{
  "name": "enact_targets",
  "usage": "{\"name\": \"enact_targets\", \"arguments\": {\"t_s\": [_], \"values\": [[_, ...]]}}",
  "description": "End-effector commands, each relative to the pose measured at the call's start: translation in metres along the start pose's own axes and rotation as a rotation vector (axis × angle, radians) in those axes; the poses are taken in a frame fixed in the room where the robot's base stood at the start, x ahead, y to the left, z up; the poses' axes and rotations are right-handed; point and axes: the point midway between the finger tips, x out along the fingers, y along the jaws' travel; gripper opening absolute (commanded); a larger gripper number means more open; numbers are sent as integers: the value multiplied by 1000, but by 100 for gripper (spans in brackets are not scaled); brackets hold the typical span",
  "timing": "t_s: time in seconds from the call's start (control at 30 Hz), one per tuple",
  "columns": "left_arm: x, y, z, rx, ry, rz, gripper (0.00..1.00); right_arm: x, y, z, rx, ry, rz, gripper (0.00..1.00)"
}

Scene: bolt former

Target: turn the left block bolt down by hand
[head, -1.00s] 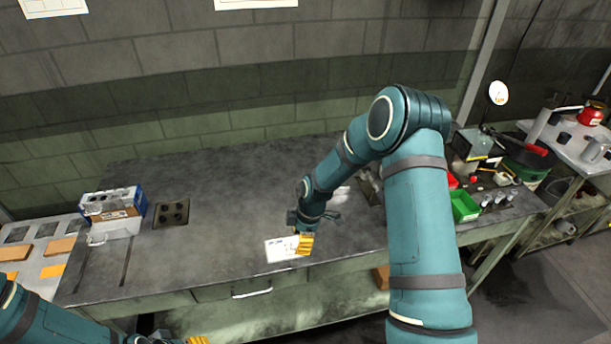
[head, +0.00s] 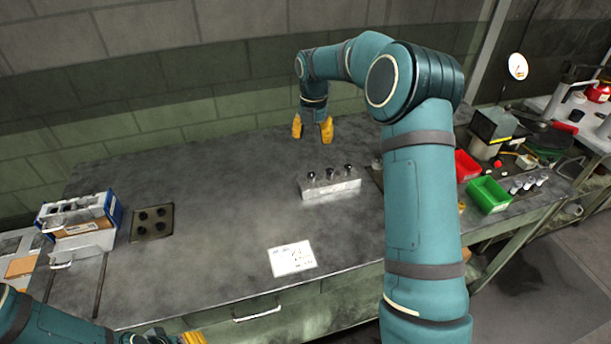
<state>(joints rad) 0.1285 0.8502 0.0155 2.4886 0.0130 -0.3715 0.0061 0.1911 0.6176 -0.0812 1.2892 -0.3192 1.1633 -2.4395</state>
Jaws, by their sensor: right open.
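A pale metal block (head: 331,189) stands on the bench, right of its middle. Three dark-headed bolts stand up from its top; the left block bolt (head: 311,178) is at its left end. My right gripper (head: 313,131) is open and empty, with yellow fingers pointing down. In the picture it shows above and behind the block, apart from the bolts.
A paper card (head: 292,259) lies on the bench in front of the block. A dark plate with holes (head: 152,222) and a blue-and-white box (head: 80,215) are at the left. Red (head: 467,166) and green bins (head: 489,194) stand at the right. The bench middle is clear.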

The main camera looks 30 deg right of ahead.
Motion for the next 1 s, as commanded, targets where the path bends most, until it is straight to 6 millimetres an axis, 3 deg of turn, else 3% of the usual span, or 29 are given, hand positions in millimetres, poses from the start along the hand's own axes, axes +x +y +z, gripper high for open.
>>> {"name": "enact_targets", "arguments": {"t_s": [0.27,0.7,1.0], "values": [[6,-2,1,2,-2,0,47,29,0,-1,-1,4,-2,55],[14,-5,6,5,-11,2,47,113,0,-1,-1,4,-2,55],[16,-5,7,5,-13,2,47,139,1,-1,0,1,1,55]]}}
